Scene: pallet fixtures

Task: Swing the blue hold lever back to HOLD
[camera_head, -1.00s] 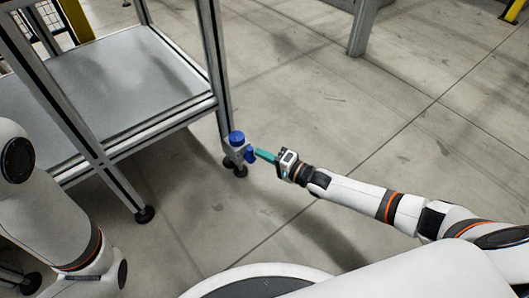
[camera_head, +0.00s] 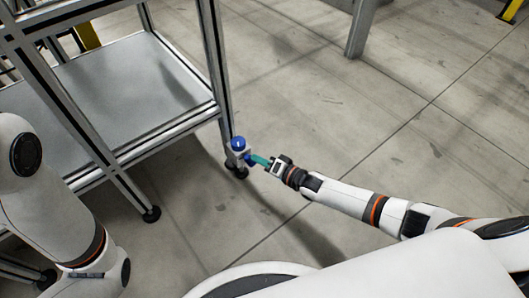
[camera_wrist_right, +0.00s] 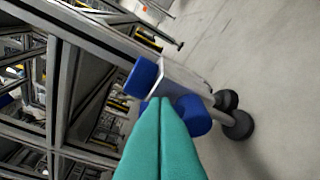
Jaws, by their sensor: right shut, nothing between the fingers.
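A grey bracket (camera_wrist_right: 183,78) with a blue knob on top (camera_head: 238,143) is fixed low on the shelf frame's corner post. A second blue part (camera_head: 248,158), which looks like the hold lever, is on the bracket's near side. In the right wrist view the knob (camera_wrist_right: 142,78) is left of the fingertips and the lever part (camera_wrist_right: 192,115) shows just behind and right of them. My right gripper (camera_head: 253,158), with teal fingers, is shut and empty, its tips at the lever part. I cannot tell whether they touch. No HOLD marking is readable. My left gripper is out of view.
The metal shelf frame (camera_head: 184,123) with its grey lower deck (camera_head: 130,85) stands at the left. Dark round feet (camera_wrist_right: 236,124) sit below the bracket. The concrete floor (camera_head: 330,110) to the right is clear. Another post (camera_head: 361,28) stands at the back.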

